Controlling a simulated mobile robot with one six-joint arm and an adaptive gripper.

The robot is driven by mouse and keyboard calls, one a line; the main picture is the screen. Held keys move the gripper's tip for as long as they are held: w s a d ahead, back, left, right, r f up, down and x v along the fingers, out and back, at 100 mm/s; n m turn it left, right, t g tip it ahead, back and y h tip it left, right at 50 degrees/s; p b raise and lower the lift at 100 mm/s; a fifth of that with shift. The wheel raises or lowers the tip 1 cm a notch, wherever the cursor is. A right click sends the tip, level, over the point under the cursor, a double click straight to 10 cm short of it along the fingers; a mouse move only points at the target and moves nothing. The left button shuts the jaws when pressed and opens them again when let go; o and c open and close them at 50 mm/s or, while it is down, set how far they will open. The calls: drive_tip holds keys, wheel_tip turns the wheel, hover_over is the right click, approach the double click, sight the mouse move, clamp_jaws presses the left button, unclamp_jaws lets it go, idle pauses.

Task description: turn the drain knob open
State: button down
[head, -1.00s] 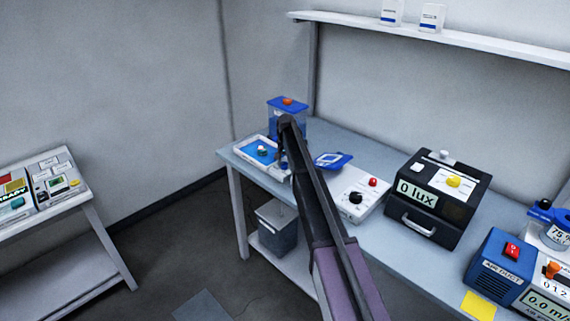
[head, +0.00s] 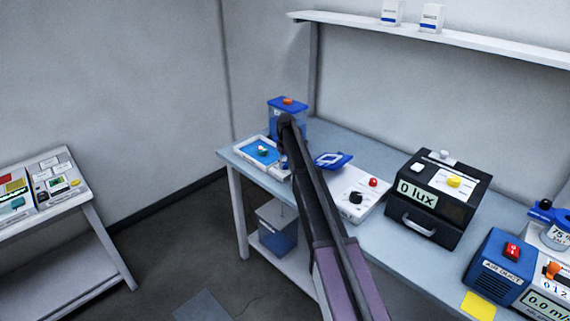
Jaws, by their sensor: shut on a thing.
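My gripper (head: 284,163) is at the right end of the white tray (head: 241,152), near the table's far left end, mostly hidden behind my own dark arm. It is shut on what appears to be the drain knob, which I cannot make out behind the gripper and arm. The tray holds a blue surface with a small green and white piece (head: 263,151) on it. A clear container (head: 266,218) stands on the lower shelf below the tray, with blue liquid in it. A clear tank with a blue lid (head: 287,105) and an orange top stands behind the tray.
A blue handheld device (head: 334,160), a white panel with black and red knobs (head: 340,205) and a black "0 lux" box (head: 435,200) stand right of my arm. A blue air duct unit (head: 490,262) is farther right.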

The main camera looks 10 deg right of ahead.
drive_tip(key=n, duration=0.3)
drive_tip(key=shift+n, duration=0.3)
idle(0.4)
drive_tip(key=shift+c, duration=1.5)
unclamp_jaws()
drive_tip(key=shift+m, duration=0.4)
